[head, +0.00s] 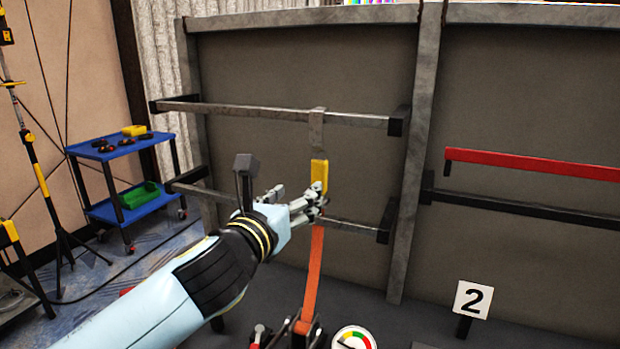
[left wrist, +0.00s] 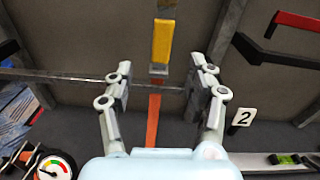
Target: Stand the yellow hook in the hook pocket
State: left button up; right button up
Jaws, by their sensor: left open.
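The yellow hook (head: 319,172) hangs upright from the upper metal rail by a grey upper part. An orange strap (head: 315,265) runs down below it. In the left wrist view the yellow hook (left wrist: 162,42) is ahead, beyond the fingertips, with the strap (left wrist: 153,120) between the fingers. My left gripper (head: 312,204) is at the hook's lower end; its fingers (left wrist: 160,85) are apart, one on each side of the strap line, and touch nothing that I can make out. I cannot identify the hook pocket. My right gripper is not in view.
A lower rail (head: 350,227) crosses behind my gripper. A red bar (head: 530,165) is at the right. A number 2 sign (head: 471,300) and a round gauge (head: 354,339) stand low in front. A blue cart (head: 125,145) is at the left.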

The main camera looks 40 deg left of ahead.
aim_at(317, 171)
pick_arm(q)
jog(key=shift+m+t, duration=0.3)
jog(key=shift+m, duration=0.2)
jog(key=w, duration=0.1)
jog(key=w+r, duration=0.1)
jog(key=w, duration=0.1)
jog(key=w+a, duration=0.1)
jog(key=w, duration=0.1)
jog(key=shift+w+r+p, duration=0.1)
jog(key=shift+r+p, duration=0.1)
jog(key=shift+p, duration=0.15)
jog(key=x, duration=0.5)
jog(key=shift+f, duration=0.15)
jog(key=shift+w+a, duration=0.1)
jog(key=shift+w, duration=0.25)
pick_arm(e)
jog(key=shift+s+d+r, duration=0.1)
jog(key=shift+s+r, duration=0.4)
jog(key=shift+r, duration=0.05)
pick_arm(q)
jog(key=shift+c, duration=0.3)
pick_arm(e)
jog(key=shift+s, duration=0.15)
